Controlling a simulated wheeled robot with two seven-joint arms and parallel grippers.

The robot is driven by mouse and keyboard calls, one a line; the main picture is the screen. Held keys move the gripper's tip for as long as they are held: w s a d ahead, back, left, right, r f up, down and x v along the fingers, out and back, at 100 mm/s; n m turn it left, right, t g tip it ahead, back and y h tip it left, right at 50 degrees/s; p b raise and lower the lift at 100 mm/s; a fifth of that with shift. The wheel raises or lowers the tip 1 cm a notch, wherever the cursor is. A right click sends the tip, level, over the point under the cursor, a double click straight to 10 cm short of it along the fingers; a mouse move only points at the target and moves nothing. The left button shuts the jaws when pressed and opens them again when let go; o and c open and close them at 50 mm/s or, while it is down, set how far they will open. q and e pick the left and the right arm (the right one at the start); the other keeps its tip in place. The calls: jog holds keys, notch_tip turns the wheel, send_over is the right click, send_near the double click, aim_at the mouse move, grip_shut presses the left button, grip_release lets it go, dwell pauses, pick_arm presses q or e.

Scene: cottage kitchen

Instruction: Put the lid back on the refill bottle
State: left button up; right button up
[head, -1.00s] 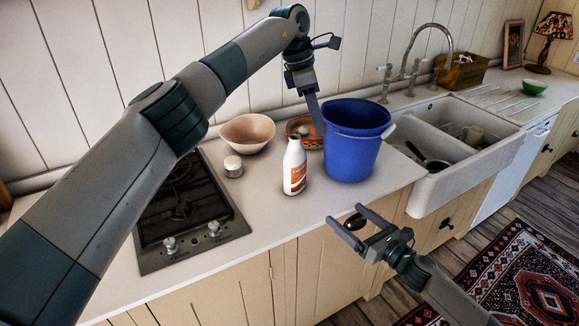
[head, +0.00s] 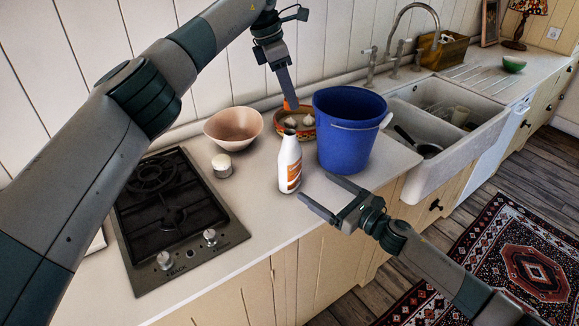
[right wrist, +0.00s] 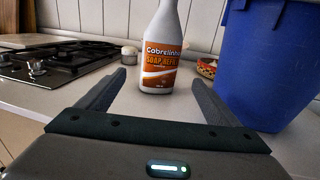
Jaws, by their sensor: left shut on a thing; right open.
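The refill bottle (head: 288,168), white with an orange label, stands upright on the counter. Its top looks dark and uncapped. It also shows in the right wrist view (right wrist: 162,48), label facing me, its top cut off. My left gripper (head: 289,98) is shut on a small orange piece, apparently the lid (head: 289,104), mostly hidden by the fingers. It hangs above the patterned bowl (head: 283,133), behind and above the bottle. My right gripper (head: 314,187) is open and empty in front of the bottle, its fingers pointing toward it, one to each side in the right wrist view (right wrist: 158,78).
A blue bucket (head: 345,135) stands close right of the bottle. A pink bowl (head: 233,127) and a white-topped jar (head: 222,166) are to the left, beside the black hob (head: 170,205). The sink (head: 450,160) is right of the bucket.

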aim_at(297, 174)
pick_arm(q)
jog(key=shift+w+a+f, duration=0.15)
jog(key=shift+w+a, duration=0.05)
jog(key=shift+a, duration=0.05)
pick_arm(e)
jog(key=shift+w+a+f, duration=0.1)
jog(key=shift+w+a, duration=0.3)
jog(key=shift+a, duration=0.05)
jog(key=x, duration=1.1)
jog(key=c, duration=1.6)
pick_arm(q)
jog(key=shift+d+f, duration=0.1)
jog(key=shift+f, duration=2.35)
jog(key=shift+f, duration=0.15)
jog(key=shift+f, duration=0.75)
jog(key=shift+f, duration=0.55)
